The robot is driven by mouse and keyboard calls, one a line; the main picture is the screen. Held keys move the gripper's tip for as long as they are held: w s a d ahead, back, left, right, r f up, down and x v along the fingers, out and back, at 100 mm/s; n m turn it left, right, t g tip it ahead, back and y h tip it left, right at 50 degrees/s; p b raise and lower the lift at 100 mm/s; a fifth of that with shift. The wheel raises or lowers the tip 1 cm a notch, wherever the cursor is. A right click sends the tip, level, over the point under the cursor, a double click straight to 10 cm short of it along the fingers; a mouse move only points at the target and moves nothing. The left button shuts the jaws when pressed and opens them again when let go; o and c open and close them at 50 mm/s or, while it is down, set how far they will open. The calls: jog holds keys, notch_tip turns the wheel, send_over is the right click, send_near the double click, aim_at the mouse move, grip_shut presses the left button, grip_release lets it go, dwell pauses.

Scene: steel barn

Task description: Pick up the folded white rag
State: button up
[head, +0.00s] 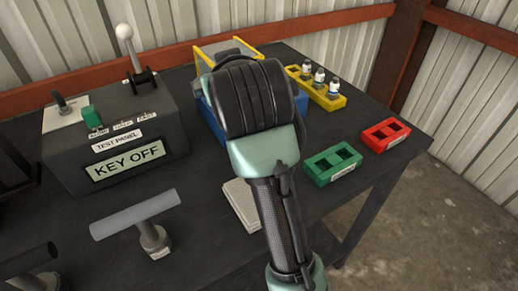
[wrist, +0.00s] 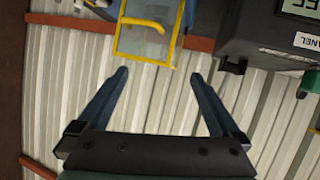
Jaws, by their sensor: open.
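The folded white rag (head: 240,203) lies flat on the dark table in the head view, just left of my forearm, which partly covers its right side. It does not show in the wrist view. In the wrist view, my gripper (wrist: 159,74) is open, with its two fingers apart and nothing between them. The fingers point toward the corrugated wall and the yellow-framed box, not at the rag. In the head view, my arm hides the gripper's fingers.
A test panel (head: 121,150) reading KEY OFF stands left. Behind my arm is a blue box (head: 208,112) with a yellow-framed lid (wrist: 146,42). A yellow rack (head: 325,97) with small bottles, green tray (head: 331,166) and red tray (head: 386,135) stand right. A grey T-handle (head: 136,212) stands front left.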

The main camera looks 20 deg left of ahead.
jog(key=s+d+f+n+g+h+p, duration=0.1)
jog(key=s+d+f+g+h+p, duration=0.25)
jog(key=s+g+p, duration=0.35)
jog(key=s+d+f+n+g+h+p, duration=0.1)
jog(key=s+d+f+g+h+p, duration=0.2)
jog(key=p, duration=0.6)
jog(key=shift+g+h, duration=0.35)
jog(key=shift+g, duration=0.25)
jog(key=f, duration=0.2)
jog(key=f+b, duration=0.1)
jog(key=f, duration=0.1)
jog(key=f+b, duration=0.1)
jog(key=f, duration=0.1)
jog(key=shift+w+d, duration=0.25)
jog(key=shift+w, duration=0.05)
jog(key=shift+w+d+f+p, duration=0.1)
jog(key=shift+f+p, duration=0.05)
jog(key=shift+f, duration=1.25)
jog(key=shift+d+f+p, duration=0.1)
jog(key=shift+f+p, duration=0.05)
jog(key=shift+f, duration=1.25)
jog(key=c, duration=1.1)
